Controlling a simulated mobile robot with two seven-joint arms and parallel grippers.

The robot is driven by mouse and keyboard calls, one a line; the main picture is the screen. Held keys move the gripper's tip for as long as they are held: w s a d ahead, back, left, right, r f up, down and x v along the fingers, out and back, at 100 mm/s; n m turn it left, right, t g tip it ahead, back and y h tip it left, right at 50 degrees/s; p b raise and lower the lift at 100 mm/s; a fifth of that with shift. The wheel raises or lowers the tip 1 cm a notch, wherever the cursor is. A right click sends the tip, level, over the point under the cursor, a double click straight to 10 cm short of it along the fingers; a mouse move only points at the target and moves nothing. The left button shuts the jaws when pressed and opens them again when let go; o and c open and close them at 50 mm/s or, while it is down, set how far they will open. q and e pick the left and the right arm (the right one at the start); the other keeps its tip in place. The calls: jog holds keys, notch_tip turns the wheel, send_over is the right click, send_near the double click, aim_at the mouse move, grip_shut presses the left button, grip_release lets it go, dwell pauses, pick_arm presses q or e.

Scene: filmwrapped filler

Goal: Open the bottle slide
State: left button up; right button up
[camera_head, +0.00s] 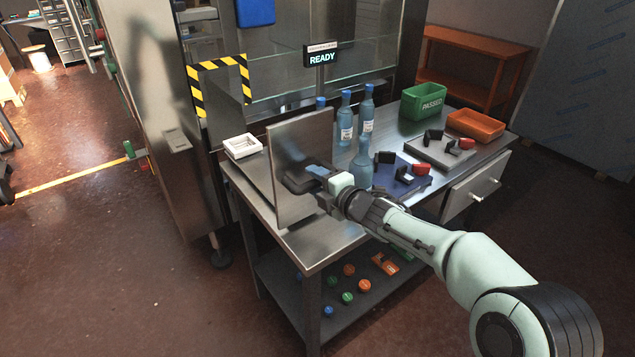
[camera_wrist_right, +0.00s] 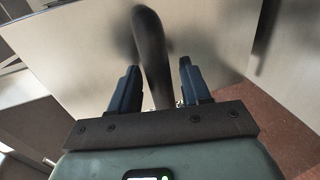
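A flat grey metal panel (camera_head: 300,140) stands upright at the left end of the steel table; I take it for the bottle slide. A dark bar handle (camera_wrist_right: 150,40) on its face shows in the right wrist view. My right gripper (camera_head: 314,182) is at the panel's front face. In the wrist view its two fingers (camera_wrist_right: 158,92) stand apart, one on each side of the handle, with gaps visible. Whether a finger touches the handle is hard to tell. Several blue bottles (camera_head: 345,120) stand behind and right of the panel. My left gripper is not in view.
The steel table (camera_head: 330,247) holds a white tray (camera_head: 242,146), a blue mat (camera_head: 408,187) with black fixtures, a green PASSED bin (camera_head: 423,101) and an orange bin (camera_head: 475,125). A READY sign (camera_head: 321,57) hangs behind. Open floor lies left and in front.

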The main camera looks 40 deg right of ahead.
jog(key=p+v, duration=0.2)
jog(key=v, duration=1.1)
jog(key=shift+s, duration=0.15)
jog(key=shift+a+r, duration=0.1)
